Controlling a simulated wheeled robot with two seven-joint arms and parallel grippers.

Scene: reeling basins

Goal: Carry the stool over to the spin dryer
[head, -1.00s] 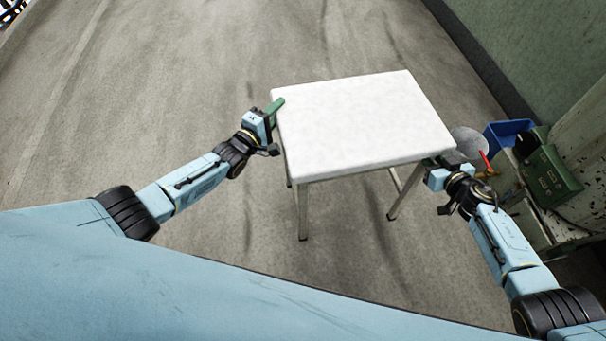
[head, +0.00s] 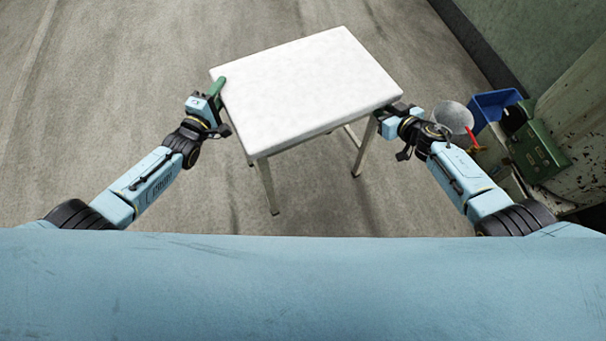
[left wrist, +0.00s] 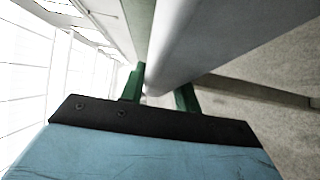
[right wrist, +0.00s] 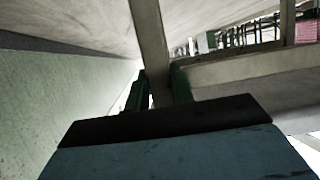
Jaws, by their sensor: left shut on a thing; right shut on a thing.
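The stool (head: 305,85) has a white rectangular top and thin metal legs, and stands or hangs in front of me in the head view. My left gripper (head: 219,88) is shut on the left edge of its top; in the left wrist view its green fingers (left wrist: 160,95) sit either side of that edge. My right gripper (head: 388,112) is at the stool's near right corner, under the top. In the right wrist view its fingers (right wrist: 158,88) are closed around a stool leg (right wrist: 148,40). I see no spin dryer that I can name for sure.
At the right by the wall are a blue bin (head: 493,104), a grey round bowl-like thing (head: 453,117), a red-handled item (head: 472,138) and a green box (head: 540,150). They are close to my right arm. The floor (head: 110,90) to the left and ahead is clear.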

